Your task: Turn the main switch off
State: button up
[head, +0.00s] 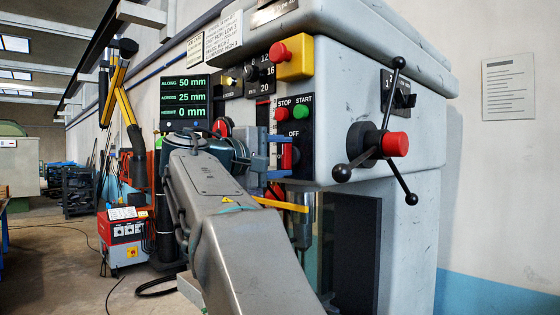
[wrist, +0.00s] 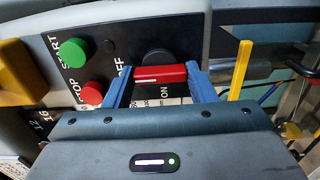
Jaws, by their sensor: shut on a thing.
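The main switch shows in the wrist view as a red bar handle (wrist: 160,75) on a dark round base, and in the head view as a small red piece (head: 287,157) under the OFF label. In the head view my gripper (head: 279,157) reaches the panel from the left, and my arm hides part of the machine.
Close to the switch are a red STOP button (head: 284,113) and a green START button (head: 302,112). A red mushroom button on a yellow box (head: 293,61) is above. A yellow lever (head: 280,204) sticks out below. A spoked handwheel (head: 385,144) stands out at right.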

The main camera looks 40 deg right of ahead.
dwell(0.4)
jog(key=o, duration=1)
jog(key=a, duration=0.9)
jog(key=s+a, duration=0.1)
jog(key=a, duration=0.4)
jog(key=shift+d, duration=0.1)
